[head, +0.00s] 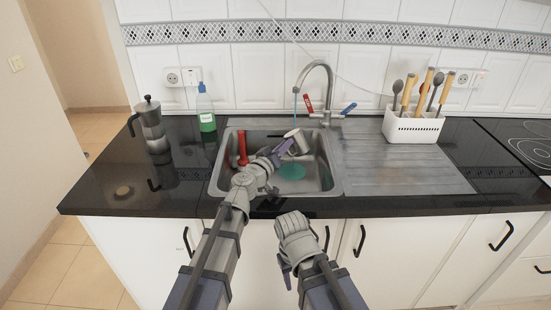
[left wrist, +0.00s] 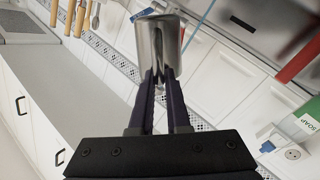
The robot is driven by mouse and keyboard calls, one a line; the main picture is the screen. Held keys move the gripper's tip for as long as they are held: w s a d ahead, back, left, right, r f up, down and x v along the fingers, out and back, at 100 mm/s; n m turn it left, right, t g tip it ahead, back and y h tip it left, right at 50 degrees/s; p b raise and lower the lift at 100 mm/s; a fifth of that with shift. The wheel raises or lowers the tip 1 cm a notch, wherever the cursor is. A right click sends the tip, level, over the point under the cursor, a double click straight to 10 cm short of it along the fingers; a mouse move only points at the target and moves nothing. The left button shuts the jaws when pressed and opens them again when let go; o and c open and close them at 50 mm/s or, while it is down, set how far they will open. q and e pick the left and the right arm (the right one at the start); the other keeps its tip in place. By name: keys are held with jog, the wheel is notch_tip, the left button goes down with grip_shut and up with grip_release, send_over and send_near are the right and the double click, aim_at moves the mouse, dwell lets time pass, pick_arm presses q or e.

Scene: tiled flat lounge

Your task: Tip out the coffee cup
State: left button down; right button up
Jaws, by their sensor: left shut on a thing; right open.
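A metallic grey cup (head: 301,143) is over the sink basin (head: 325,180), below the tap, and looks tilted. My left gripper (head: 285,147) is shut on it. In the left wrist view, the two dark fingers (left wrist: 160,85) press on the cup (left wrist: 158,42), a shiny metal cylinder. I cannot see inside the cup or whether it holds liquid. A teal patch (head: 292,172) lies on the basin floor below it; I cannot tell what it is. My right gripper (head: 286,268) is open and empty in front of the counter, below its front edge.
The tap (head: 329,85) with red and blue handles arches over the sink. A red object (head: 242,148) stands at the basin's left. A soap bottle (head: 207,118) and moka pot (head: 151,125) stand left. The ribbed drainboard (head: 395,165) is clear; a white utensil holder (head: 413,128) stands behind it.

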pick_arm(q)
jog(key=shift+w+a+f+n+b, duration=0.25)
jog(key=shift+a+n+b, duration=0.05)
jog(key=shift+a+n, duration=0.2)
jog(key=shift+w+a+r+n, duration=0.15)
jog(key=shift+a+r+n, duration=0.1)
jog(key=shift+n, duration=0.65)
dwell(0.4)
jog(key=shift+w+a+f+n+b, duration=0.2)
jog(key=shift+f+n+b, duration=0.6)
jog(key=shift+n, duration=0.45)
jog(key=shift+w+a+f+n+b, duration=0.1)
jog(key=shift+a+f+n+b, duration=0.1)
jog(key=shift+f+n+b, duration=0.85)
dwell(1.7)
jog(key=shift+w+a+f+n, duration=0.15)
jog(key=shift+a+f+n, duration=0.15)
jog(key=shift+n, duration=0.25)
jog(key=shift+w+a+f+n, duration=0.15)
jog(key=shift+a+n, duration=0.2)
jog(key=shift+n, duration=0.2)
jog(key=shift+w+a+r+n, duration=0.1)
jog(key=shift+a+n, duration=0.05)
jog(key=shift+n, duration=0.45)
dwell(0.5)
